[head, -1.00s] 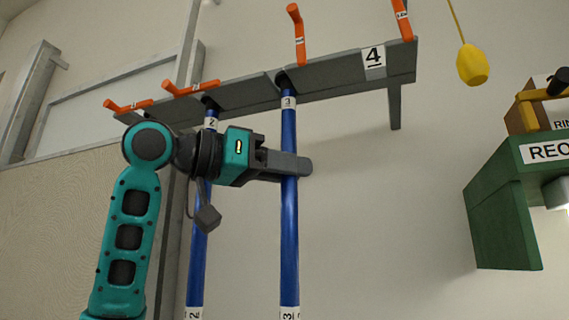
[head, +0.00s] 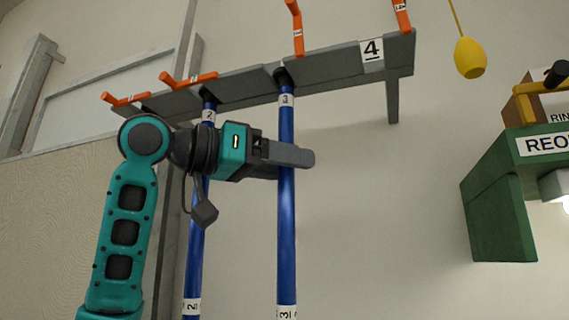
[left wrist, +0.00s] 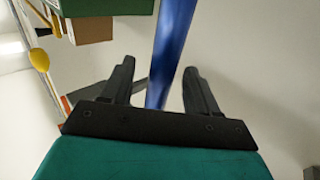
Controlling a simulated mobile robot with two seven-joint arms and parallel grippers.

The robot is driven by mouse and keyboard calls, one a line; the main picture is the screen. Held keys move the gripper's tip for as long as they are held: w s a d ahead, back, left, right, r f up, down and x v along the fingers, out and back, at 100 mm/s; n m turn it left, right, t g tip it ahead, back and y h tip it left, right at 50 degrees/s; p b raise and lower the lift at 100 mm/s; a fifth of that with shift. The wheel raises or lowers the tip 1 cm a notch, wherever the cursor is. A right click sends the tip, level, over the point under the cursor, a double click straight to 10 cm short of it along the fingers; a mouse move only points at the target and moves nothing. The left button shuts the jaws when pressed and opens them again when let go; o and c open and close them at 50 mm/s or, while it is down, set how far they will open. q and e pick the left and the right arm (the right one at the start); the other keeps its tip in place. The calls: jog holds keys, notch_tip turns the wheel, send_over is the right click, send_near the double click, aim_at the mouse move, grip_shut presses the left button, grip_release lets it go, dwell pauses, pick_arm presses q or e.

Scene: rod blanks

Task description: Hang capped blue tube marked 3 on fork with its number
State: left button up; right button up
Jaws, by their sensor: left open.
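The blue tube marked 3 (head: 286,220) stands upright, with white 3 labels near its top and at the lower picture edge. Its dark top end (head: 282,78) meets a notch in the grey rack (head: 330,70). My left gripper (head: 290,155) is open at the tube's upper part, and one finger crosses in front of it. In the left wrist view the tube (left wrist: 172,50) runs between the two spread fingers (left wrist: 158,85); contact cannot be told. The rack carries a plate marked 4 (head: 371,50). No fork marked 3 is readable. My right gripper is not in view.
A second blue tube, marked 2 (head: 195,250), hangs left of it, partly behind my left arm. A yellow float (head: 469,58) and a green box (head: 497,205) are at right. Wall between is clear.

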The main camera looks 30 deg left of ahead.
pick_arm(q)
jog(key=b+v, duration=0.1)
jog(key=v, duration=1.2)
jog(key=shift+w, duration=0.1)
